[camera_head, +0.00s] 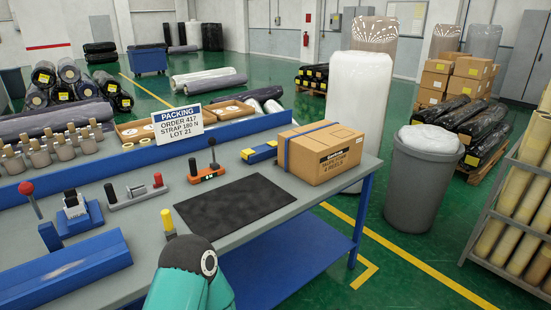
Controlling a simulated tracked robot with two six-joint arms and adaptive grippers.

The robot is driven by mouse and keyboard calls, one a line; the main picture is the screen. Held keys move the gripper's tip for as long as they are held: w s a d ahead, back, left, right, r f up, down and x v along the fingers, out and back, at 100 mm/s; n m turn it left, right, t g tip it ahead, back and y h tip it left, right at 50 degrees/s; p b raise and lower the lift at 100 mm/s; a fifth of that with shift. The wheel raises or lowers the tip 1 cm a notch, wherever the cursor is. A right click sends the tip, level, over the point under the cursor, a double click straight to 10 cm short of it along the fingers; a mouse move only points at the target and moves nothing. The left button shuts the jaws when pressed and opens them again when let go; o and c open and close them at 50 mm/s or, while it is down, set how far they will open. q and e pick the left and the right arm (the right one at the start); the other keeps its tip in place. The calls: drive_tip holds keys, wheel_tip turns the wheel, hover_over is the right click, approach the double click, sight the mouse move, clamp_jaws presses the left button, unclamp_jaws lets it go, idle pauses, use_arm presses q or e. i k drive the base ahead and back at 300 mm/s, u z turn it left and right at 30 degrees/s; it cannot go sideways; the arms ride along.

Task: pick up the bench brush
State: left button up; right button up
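I cannot make out a bench brush for certain on the grey workbench (235,228). A small upright piece with a yellow top (167,219) stands near the front edge, its lower part hidden behind my teal arm; I cannot tell what it is. A blue-and-yellow tool (259,152) lies left of the carton. An orange-based tool with a black upright handle (207,174) stands behind the black mat. One of my arms shows at bottom centre, over the bench's front edge. Neither gripper shows.
A carton (321,153) stands at the bench's right end, beside the black mat (234,204). A grey tool with a red knob (136,193), a blue clamp-like tool (79,214) and a long blue block (65,270) fill the left. A grey bin (418,185) stands right.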

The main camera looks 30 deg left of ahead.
sight(170, 232)
drive_tip(key=u, duration=0.4)
drive_tip(key=i, duration=0.9)
drive_tip(key=u, duration=0.6)
drive_tip(key=k, duration=0.8)
drive_tip(key=u, duration=0.25)
drive_tip(key=i, duration=0.85)
drive_tip(key=z, duration=0.05)
